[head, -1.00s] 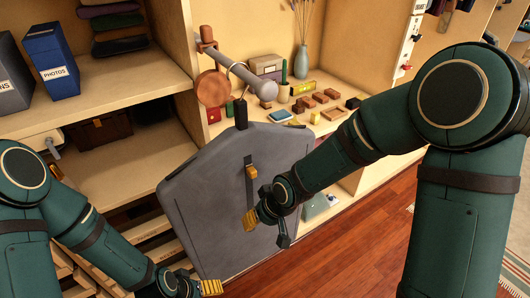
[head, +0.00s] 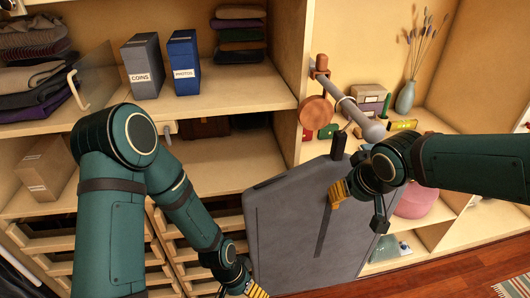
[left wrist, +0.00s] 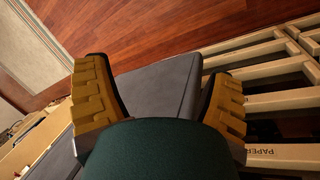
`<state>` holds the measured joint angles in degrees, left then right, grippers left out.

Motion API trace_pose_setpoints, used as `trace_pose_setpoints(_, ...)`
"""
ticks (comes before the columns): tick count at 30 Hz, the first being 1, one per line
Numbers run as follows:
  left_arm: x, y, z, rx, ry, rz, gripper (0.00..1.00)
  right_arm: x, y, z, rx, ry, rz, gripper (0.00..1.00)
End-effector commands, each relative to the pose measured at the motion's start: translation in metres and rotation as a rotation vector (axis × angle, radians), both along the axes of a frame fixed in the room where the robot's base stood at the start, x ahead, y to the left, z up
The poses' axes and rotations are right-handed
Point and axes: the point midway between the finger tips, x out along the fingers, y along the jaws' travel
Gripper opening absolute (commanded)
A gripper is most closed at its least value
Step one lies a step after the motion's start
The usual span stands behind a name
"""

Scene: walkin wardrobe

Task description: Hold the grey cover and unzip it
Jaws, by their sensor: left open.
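The grey cover (head: 290,225) hangs from a rail in the wardrobe, with a dark zip line (head: 323,230) down its front. My right gripper (head: 346,195) is at the upper part of this line and hides the zip tab; whether its fingers are shut on the tab cannot be told. My left gripper (head: 247,287) is open, low at the cover's left edge. In the left wrist view the open yellow-padded fingers (left wrist: 160,75) have an edge of the grey cover (left wrist: 160,92) showing between them; contact cannot be told.
The rail (head: 350,108) with a round wooden disc (head: 316,111) sticks out above the cover. Slatted pull-out shelves (head: 180,250) stand close to my left gripper. Shelves behind hold boxes, folded clothes and a vase (head: 405,97). Wooden floor (head: 450,268) is open at the lower right.

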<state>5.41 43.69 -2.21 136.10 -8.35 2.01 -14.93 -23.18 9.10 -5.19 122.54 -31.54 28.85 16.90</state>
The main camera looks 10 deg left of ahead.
Motion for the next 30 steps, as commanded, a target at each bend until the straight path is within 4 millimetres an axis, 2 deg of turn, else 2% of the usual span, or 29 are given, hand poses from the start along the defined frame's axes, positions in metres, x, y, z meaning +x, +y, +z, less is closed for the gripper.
trace_pose_setpoints(7,0.007,0.044,0.029,0.079,0.092,-0.452,0.83,0.0,0.0,0.0,0.0,0.0,0.0,0.46)
trace_pose_setpoints(11,0.022,0.065,0.059,0.124,0.139,-0.646,0.83,0.0,0.0,0.0,0.0,0.0,0.0,0.46)
trace_pose_setpoints(17,0.049,0.093,0.125,0.197,0.218,-0.891,0.83,0.0,0.0,0.0,0.0,0.0,0.0,0.46)
trace_pose_setpoints(20,0.06,0.107,0.164,0.233,0.269,-0.993,0.83,0.0,0.0,0.0,0.0,0.0,0.0,0.46)
trace_pose_setpoints(21,0.067,0.109,0.184,0.251,0.276,-1.025,0.83,0.0,0.0,0.0,0.0,0.0,0.0,0.46)
trace_pose_setpoints(23,0.084,0.1,0.212,0.274,0.241,-1.041,0.83,0.0,0.0,0.0,0.0,0.0,0.0,0.46)
trace_pose_setpoints(27,0.12,0.061,0.264,0.301,0.089,-0.999,0.83,0.0,0.0,0.0,0.0,0.0,0.0,0.46)
trace_pose_setpoints(30,0.137,0.036,0.3,0.305,-0.012,-0.971,0.83,0.0,0.0,0.0,0.0,0.0,0.0,0.46)
